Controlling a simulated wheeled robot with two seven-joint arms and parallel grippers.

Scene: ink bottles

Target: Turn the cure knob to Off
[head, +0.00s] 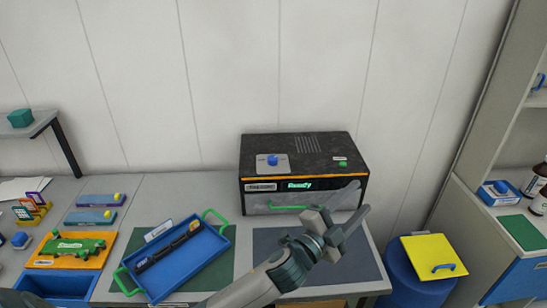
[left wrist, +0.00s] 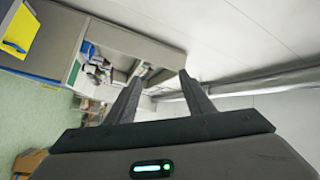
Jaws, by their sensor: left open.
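The cure knob (head: 272,159) is a small blue knob on a grey plate on top of the black oven-like box (head: 315,150). The box has a green-lit display reading "Ready" (head: 300,185) and a green button on top. Which setting the knob points to is too small to tell. My left gripper (head: 342,203) is open and empty in front of the box's right part, below and to the right of the knob. In the left wrist view its two fingers (left wrist: 155,85) are spread with nothing between them. My right gripper is not in view.
A blue tray (head: 217,232) with green handles and a dark bar inside lies left of my arm. A dark mat (head: 265,240) is in front of the box. A blue bin with a yellow lid (head: 425,250) stands right. A green car-shaped piece (head: 70,247) lies far left.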

